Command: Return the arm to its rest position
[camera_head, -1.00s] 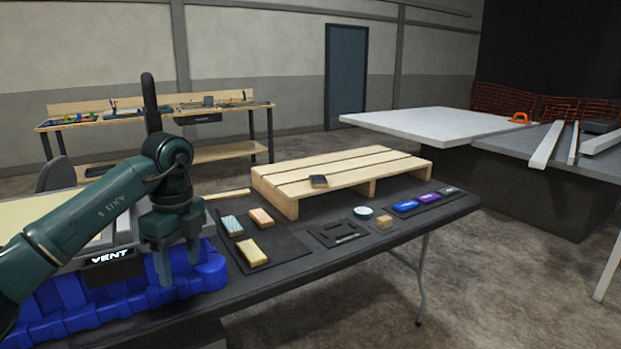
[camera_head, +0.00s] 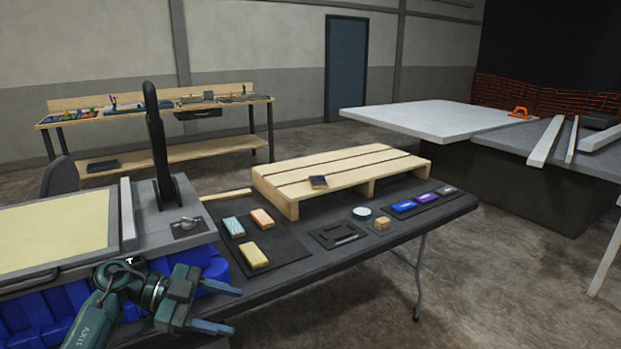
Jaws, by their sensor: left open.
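My left gripper (camera_head: 224,310) is at the lower left of the head view, in front of the blue crate (camera_head: 45,308) and the near edge of the dark table. Its two fingers point right and stand apart, with nothing between them. My left arm (camera_head: 92,322) comes up from the bottom edge, folded low. My right gripper is not in view.
Floor at the lower right is clear.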

